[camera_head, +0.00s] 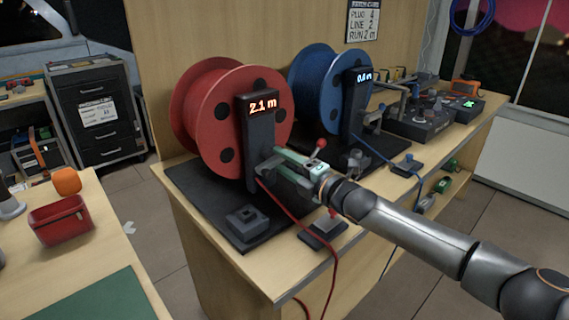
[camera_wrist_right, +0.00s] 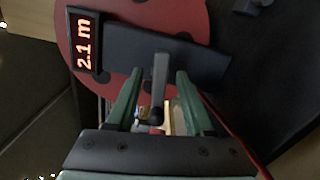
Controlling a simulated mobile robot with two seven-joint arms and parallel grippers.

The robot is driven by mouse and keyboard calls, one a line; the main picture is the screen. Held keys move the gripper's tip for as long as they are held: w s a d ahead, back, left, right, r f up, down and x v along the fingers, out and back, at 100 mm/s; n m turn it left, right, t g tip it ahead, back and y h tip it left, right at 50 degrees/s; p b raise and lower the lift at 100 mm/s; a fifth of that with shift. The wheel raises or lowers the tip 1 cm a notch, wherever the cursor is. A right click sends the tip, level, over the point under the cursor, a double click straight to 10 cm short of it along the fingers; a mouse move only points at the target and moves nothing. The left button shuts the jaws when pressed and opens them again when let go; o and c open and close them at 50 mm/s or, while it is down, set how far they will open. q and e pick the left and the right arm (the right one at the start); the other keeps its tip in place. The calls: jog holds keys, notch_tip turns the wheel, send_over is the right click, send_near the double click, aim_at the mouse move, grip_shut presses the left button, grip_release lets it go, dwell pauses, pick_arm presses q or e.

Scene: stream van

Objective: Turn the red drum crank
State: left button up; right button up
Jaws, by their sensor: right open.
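The red drum (camera_head: 230,92) stands at the left of the wooden bench, with a dark post in front of it. The post's display (camera_head: 262,105) reads 2.1 m, also in the right wrist view (camera_wrist_right: 83,42). My right gripper (camera_head: 276,160) is at the post with its green fingers open. In the right wrist view, the dark grey crank handle (camera_wrist_right: 160,75) lies between my open fingers (camera_wrist_right: 158,82), with a visible gap on each side. In the head view the gripper mostly hides the crank. My left gripper is not in view.
A blue drum (camera_head: 318,85) with a 0.0 m display stands behind, to the right. A red cable (camera_head: 300,222) runs over the bench's front edge. A card (camera_head: 363,20) reads RUN 2 m. A red-knobbed lever (camera_head: 320,145) shows just behind my gripper.

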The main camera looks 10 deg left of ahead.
jog(key=shift+c, duration=0.2)
grip_shut()
dwell(0.5)
